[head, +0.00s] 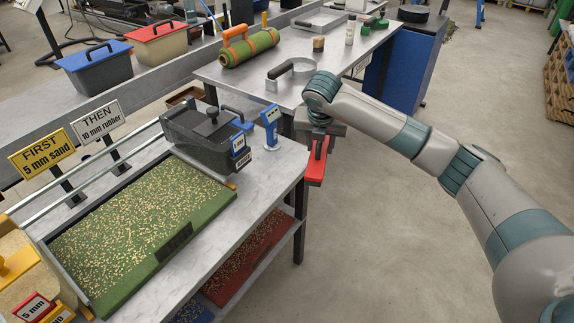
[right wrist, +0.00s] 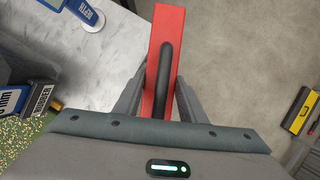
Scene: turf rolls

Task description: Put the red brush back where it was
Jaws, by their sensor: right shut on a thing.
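The red brush (head: 317,168) is a long red block with a black handle. My right gripper (head: 321,143) is shut on its handle and holds it in the air over the floor, just off the right edge of the near bench. In the right wrist view the red brush (right wrist: 161,22) runs away from me between the two fingers of my right gripper (right wrist: 160,95). Its underside is hidden there. My left gripper is not in view.
The near bench (head: 272,175) carries a turf tray (head: 150,228) with a dark hopper (head: 205,137) and a blue depth gauge (head: 270,127). A far bench (head: 235,80) holds a green turf roll (head: 250,50) and a grey looped tool (head: 293,75). Open floor lies to the right.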

